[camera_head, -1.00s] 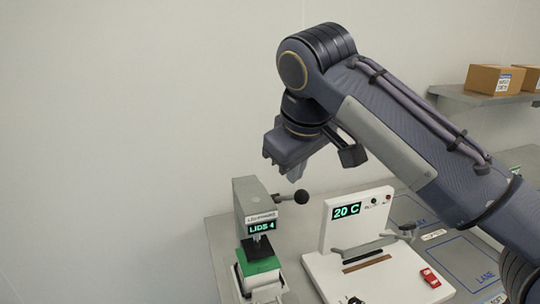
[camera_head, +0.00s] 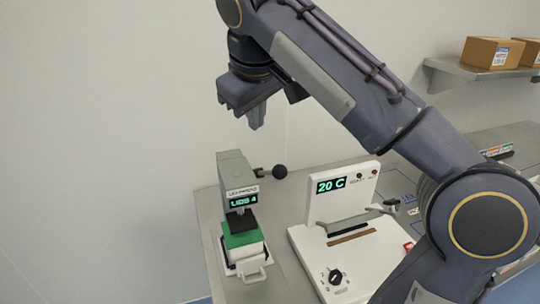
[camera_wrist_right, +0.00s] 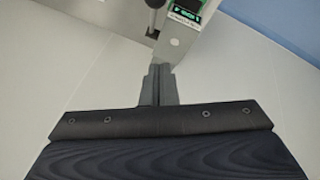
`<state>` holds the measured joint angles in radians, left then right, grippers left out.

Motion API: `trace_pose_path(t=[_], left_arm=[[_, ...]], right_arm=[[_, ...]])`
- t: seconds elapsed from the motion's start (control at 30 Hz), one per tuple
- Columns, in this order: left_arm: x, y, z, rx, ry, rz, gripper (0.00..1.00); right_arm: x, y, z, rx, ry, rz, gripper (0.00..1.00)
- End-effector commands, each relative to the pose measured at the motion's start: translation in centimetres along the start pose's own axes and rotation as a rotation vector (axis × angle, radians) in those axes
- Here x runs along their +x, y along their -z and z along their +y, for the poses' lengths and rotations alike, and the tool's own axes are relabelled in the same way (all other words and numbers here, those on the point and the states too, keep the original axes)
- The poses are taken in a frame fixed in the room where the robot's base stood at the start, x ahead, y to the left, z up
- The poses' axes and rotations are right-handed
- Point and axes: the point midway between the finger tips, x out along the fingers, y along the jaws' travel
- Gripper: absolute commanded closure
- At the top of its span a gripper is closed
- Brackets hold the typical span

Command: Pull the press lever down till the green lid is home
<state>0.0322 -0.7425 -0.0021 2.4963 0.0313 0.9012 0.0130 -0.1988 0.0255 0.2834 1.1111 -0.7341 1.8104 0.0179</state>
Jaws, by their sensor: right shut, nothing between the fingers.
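The grey press (camera_head: 236,180) stands on the bench with a lit "LIDS 4" display. Its lever sticks out to the right and ends in a black ball knob (camera_head: 279,172); the lever is roughly level. The green lid (camera_head: 242,233) is under the dark press head, on top of a white container (camera_head: 245,251); how deep it sits is not clear. My right gripper (camera_head: 257,122) is shut and empty, above and slightly left of the knob, apart from it in the picture. In the right wrist view its fingers (camera_wrist_right: 158,85) point toward the press and a dark rod-like part (camera_wrist_right: 155,18).
A white machine (camera_head: 325,262) with a "20 C" display stands right of the press. Cardboard boxes (camera_head: 493,52) sit on a wall shelf at the right. My right arm crosses above the bench. The wall side left of the press is clear.

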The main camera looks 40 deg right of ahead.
Motion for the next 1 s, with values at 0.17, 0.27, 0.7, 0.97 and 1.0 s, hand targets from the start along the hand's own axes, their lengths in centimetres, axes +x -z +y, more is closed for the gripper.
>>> trace_pose_path(t=[0.17,0.27,0.7,0.97,1.0], left_arm=[[0.6,-0.3,-0.3,0.0,0.0,0.0,0.64],[0.7,-0.3,-0.3,0.0,0.0,0.0,0.64],[0.8,-0.4,-0.3,0.0,0.0,0.0,0.64],[0.8,-0.4,-0.3,0.0,0.0,0.0,0.64],[0.8,-0.4,-0.4,0.0,0.0,0.0,0.64]], right_arm=[[4.2,-0.2,0.0,0.002,-0.002,-0.005,1.0],[6.2,-0.2,0.0,0.001,-0.002,-0.005,1.0],[7.8,-3.9,0.0,0.002,0.001,0.0,1.0],[7.8,-4.0,0.0,0.001,0.001,0.0,1.0],[7.8,-4.0,0.0,0.001,0.001,0.0,1.0]])
